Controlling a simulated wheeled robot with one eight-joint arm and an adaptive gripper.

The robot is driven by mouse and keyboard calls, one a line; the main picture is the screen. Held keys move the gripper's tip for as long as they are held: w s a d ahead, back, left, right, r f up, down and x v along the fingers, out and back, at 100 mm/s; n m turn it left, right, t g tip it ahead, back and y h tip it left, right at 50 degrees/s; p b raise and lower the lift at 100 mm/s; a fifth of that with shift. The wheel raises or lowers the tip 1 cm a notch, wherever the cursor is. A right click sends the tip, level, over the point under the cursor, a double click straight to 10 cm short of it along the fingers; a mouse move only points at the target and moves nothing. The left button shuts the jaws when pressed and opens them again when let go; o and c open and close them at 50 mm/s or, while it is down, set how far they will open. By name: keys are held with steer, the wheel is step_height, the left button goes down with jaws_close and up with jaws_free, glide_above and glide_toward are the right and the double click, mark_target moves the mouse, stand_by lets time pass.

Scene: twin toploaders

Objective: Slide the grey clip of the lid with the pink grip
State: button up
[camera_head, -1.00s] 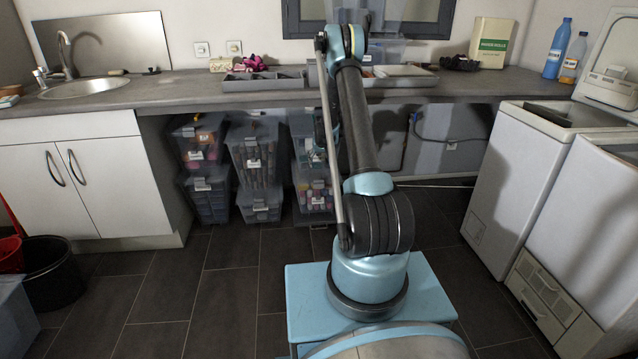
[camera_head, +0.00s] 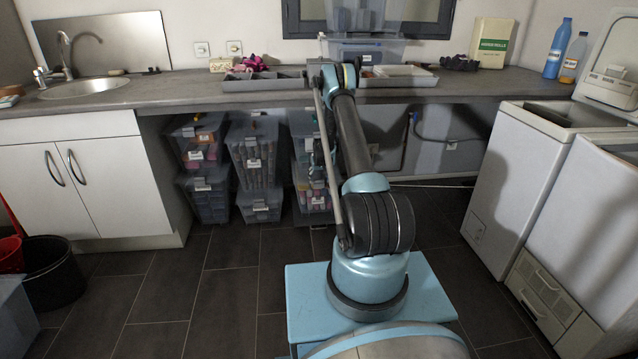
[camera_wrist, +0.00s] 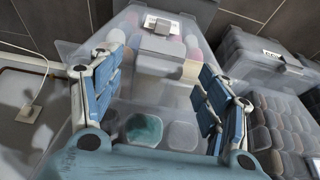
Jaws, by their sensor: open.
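Two white top-loading washers stand at the right in the head view. The far one (camera_head: 522,190) has its lid (camera_head: 612,60) raised, with a light latch-like part on its inner face. The near one (camera_head: 590,235) is only partly in view, cut by the right edge. I cannot make out a pink grip or a grey clip on either. My gripper (camera_wrist: 162,65) is open and empty in the wrist view, its blue-padded fingers spread above a translucent bin (camera_wrist: 150,58).
Clear bins (camera_head: 255,150) are stacked under the counter (camera_head: 200,93). On it are grey trays (camera_head: 265,82), a pink object (camera_head: 252,62), a blue bottle (camera_head: 558,48) and a beige box (camera_head: 492,42). A black bucket (camera_head: 52,280) stands left. Floor between counter and washers is free.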

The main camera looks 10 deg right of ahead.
mark_target(319, 184)
steer(key=shift+x, duration=1.2)
